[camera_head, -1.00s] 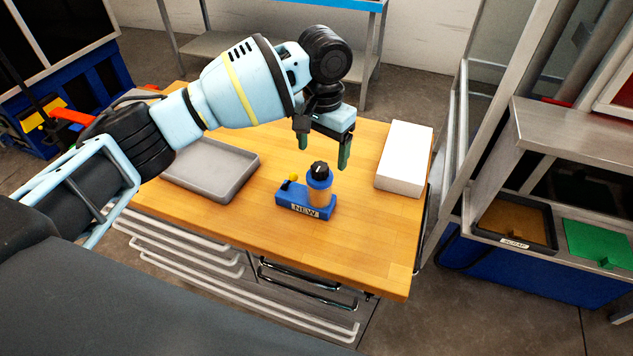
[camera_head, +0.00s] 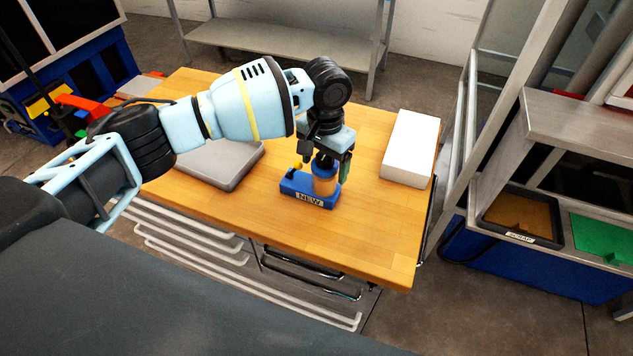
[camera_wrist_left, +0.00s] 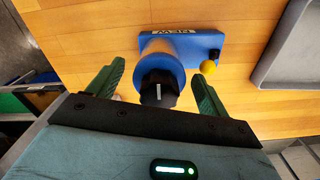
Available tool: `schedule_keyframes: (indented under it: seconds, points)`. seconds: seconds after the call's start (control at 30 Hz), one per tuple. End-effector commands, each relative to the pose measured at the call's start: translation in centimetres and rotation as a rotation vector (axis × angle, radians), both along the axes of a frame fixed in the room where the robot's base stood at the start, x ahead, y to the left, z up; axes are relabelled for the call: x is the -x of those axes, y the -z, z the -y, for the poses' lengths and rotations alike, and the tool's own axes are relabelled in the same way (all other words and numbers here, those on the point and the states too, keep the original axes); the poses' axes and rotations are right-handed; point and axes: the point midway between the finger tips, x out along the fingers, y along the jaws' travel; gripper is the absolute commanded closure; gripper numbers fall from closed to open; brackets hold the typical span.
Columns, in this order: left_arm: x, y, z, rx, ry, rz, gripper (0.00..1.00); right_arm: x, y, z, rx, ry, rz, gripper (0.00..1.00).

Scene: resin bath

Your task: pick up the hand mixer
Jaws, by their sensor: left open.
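A blue block labelled NEW (camera_head: 309,196) sits on the wooden table. An amber cylinder with a blue collar (camera_head: 325,186) stands upright in it, with a black knob on top. I cannot tell whether this is the hand mixer; nothing else in view looks clearly like one. My left gripper (camera_head: 326,164) is open just above the cylinder and partly hides its top. In the left wrist view, the black knob (camera_wrist_left: 159,88) shows between the two green fingers of the gripper (camera_wrist_left: 157,76), with gaps on both sides. My right gripper is not in view.
A grey tray (camera_head: 222,178) lies left of the block, partly behind my left arm. A white box (camera_head: 409,148) is at the table's right. A small yellow ball (camera_wrist_left: 208,67) sits on the block beside the cylinder. The front right of the table is clear.

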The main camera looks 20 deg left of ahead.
Motion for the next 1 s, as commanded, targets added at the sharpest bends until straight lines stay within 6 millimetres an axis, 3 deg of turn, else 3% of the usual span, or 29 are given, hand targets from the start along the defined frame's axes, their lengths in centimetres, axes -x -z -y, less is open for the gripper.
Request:
schedule_keyframes:
  seconds: [0.27,0.83,1.0]
  points:
    - [-0.02,0.17,0.0,0.0,0.0,0.001,0.23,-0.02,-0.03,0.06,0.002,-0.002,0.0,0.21]
    - [-0.01,0.15,0.0,0.0,0.0,0.001,0.97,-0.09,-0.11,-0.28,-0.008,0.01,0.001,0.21]
    - [-0.06,0.06,0.02,0.001,0.0,0.003,1.0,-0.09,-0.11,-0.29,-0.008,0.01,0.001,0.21]
